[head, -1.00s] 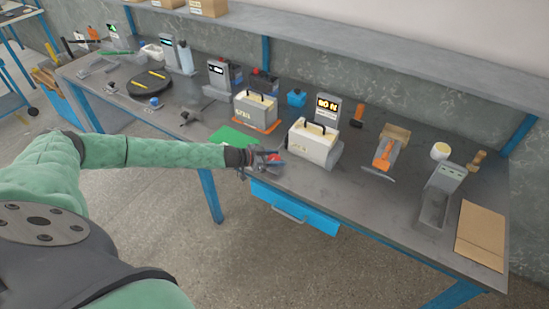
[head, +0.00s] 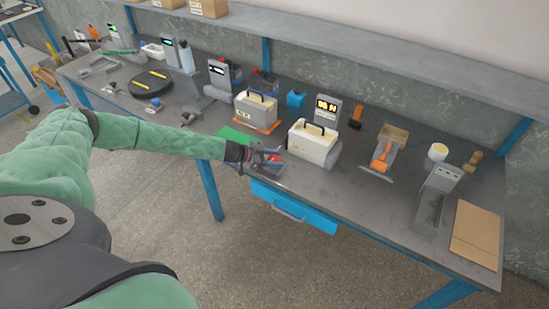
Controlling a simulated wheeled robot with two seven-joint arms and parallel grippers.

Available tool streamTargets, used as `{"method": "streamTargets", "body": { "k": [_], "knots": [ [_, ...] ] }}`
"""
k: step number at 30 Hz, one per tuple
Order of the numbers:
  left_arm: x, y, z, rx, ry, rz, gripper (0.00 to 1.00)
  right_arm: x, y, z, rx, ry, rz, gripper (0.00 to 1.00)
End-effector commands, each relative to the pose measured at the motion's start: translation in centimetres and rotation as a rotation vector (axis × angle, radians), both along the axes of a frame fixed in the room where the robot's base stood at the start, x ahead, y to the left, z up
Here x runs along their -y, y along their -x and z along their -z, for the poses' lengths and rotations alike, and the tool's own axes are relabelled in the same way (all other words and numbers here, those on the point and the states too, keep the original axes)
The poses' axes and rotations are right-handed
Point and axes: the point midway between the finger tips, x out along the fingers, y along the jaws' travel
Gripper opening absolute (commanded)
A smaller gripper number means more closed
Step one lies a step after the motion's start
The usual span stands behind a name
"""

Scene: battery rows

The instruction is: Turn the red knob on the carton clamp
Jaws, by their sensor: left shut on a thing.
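My left gripper (head: 266,158) is at the front edge of the bench, just left of the white battery box. It is shut on the red knob (head: 275,158), of which only a small red patch shows between and beside the fingers. The carton clamp under the knob is mostly hidden by the gripper, so its shape and the knob's angle cannot be made out. My right gripper is out of view.
The white battery box (head: 308,147) stands close right of the gripper, with a display post (head: 327,110) behind it. A grey battery box (head: 254,108) sits on an orange base behind left. A green mat (head: 232,135) lies nearby. A blue drawer (head: 295,208) hangs below the edge.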

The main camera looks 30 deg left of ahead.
Motion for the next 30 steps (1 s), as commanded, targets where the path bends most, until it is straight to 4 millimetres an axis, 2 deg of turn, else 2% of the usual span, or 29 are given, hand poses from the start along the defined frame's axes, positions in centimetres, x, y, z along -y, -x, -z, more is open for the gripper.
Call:
{"method": "streamTargets", "body": {
  "k": [8,18,19,22,30],
  "knots": [
    [-0.1,-0.2,-0.2,0.003,-0.001,0.012,0.24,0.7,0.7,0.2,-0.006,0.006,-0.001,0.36],
    [-0.1,-0.2,-0.2,0.004,0.000,0.013,0.24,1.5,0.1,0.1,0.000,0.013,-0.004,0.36],
    [-0.1,-0.2,-0.2,0.004,0.000,0.013,0.48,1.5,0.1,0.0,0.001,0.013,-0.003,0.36],
    [-0.1,-0.2,-0.2,0.004,0.000,0.013,0.68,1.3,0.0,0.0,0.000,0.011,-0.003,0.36],
    [0.0,-0.1,-0.1,0.001,-0.001,0.014,0.68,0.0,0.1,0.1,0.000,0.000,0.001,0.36]
  ]
}}
